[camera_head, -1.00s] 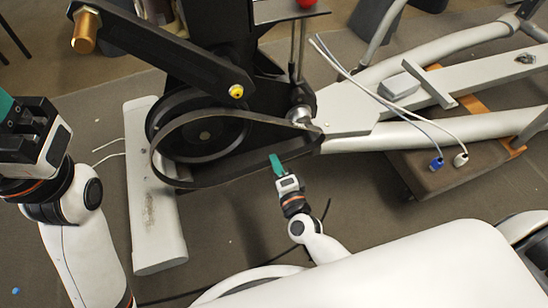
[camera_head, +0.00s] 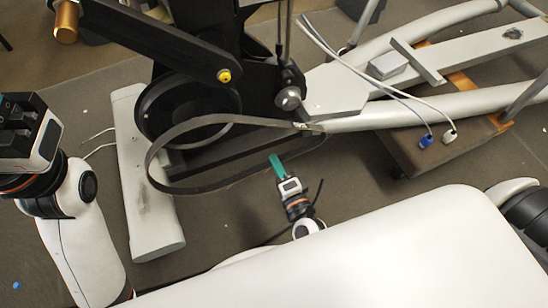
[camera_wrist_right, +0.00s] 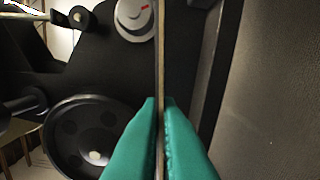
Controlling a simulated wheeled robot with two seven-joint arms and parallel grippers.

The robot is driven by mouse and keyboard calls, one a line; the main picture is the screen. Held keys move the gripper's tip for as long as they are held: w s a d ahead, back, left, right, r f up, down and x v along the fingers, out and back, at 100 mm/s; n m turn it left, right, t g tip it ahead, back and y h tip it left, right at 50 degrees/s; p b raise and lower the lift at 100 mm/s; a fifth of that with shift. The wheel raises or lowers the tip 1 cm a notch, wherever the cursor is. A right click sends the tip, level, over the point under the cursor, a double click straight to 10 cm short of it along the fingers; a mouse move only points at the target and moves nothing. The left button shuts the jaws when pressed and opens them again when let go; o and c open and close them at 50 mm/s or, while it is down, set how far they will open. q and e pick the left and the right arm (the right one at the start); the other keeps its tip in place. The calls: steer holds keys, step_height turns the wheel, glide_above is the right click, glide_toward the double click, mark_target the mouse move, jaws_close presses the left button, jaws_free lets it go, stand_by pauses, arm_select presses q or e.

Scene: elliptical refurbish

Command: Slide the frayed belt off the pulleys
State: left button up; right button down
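The frayed belt (camera_head: 212,187) is a dark, wide loop standing in front of the large black pulley (camera_head: 190,105) and the small metal pulley (camera_head: 288,98). In the right wrist view the belt (camera_wrist_right: 160,60) runs as a thin strip, seen edge-on, with a gap between it and the large pulley (camera_wrist_right: 88,138). The small pulley (camera_wrist_right: 135,15) is close to its left. My right gripper (camera_head: 276,160) has its teal fingers (camera_wrist_right: 160,125) closed on either side of the belt's lower run. My left gripper (camera_head: 18,108) is at the far left, away from the belt; its fingers are mostly hidden.
A black crank arm (camera_head: 160,42) with a brass-coloured end (camera_head: 66,22) extends above the large pulley. A grey foot bar (camera_head: 150,205) lies on the floor at left. Cables with blue (camera_head: 426,141) and white connectors hang at right, over the frame rails (camera_head: 440,108).

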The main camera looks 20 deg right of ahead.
steer(key=s, duration=0.3)
steer(key=shift+f, duration=0.15)
